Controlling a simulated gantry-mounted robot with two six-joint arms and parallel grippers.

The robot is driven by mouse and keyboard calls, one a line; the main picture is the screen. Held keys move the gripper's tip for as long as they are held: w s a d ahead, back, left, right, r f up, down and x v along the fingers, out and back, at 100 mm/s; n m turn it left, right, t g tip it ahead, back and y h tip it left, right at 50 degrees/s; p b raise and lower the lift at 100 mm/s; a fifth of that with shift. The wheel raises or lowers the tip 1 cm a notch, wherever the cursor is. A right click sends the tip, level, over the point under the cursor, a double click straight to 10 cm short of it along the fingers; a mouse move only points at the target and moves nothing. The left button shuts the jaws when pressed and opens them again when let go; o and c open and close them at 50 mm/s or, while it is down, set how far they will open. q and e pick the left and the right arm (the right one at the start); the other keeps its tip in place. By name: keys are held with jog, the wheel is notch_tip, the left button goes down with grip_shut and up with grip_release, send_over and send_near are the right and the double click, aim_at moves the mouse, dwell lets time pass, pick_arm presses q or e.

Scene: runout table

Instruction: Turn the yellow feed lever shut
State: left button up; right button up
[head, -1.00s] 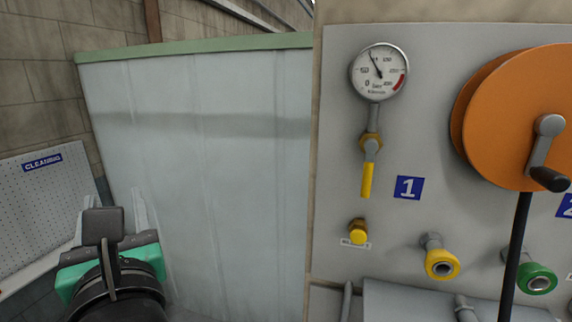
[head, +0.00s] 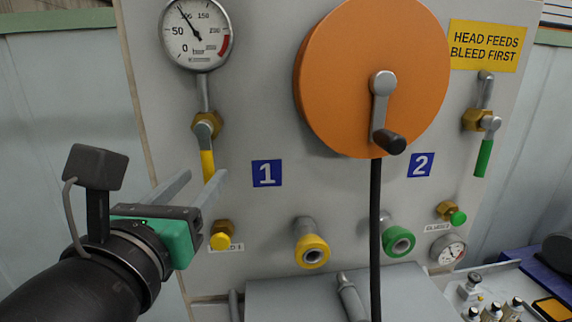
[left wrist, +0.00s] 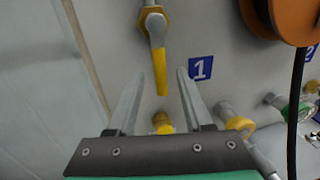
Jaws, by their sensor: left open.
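The yellow feed lever (head: 207,164) hangs straight down from its brass valve (head: 208,124), below the pressure gauge (head: 196,33) and left of the blue sign 1. Its lower end is partly hidden by a finger of my left gripper in the head view. My left gripper (head: 193,188) is open and empty, with its fingers pointing toward the panel around the lever's lower end. In the left wrist view the lever (left wrist: 160,70) appears between and beyond the two fingertips (left wrist: 161,73). I cannot tell whether a finger touches it. My right gripper is not in view.
A yellow bleed knob (head: 221,236) sits just below my left gripper. An orange hose reel (head: 350,70) with a hanging black hose (head: 375,230) stands to the right. Yellow (head: 312,251) and green (head: 397,240) couplings stick out lower down. A green lever (head: 483,158) hangs far right.

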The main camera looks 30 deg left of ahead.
aim_at(206, 173)
pick_arm(q)
jog(key=shift+x, duration=1.9)
grip_shut()
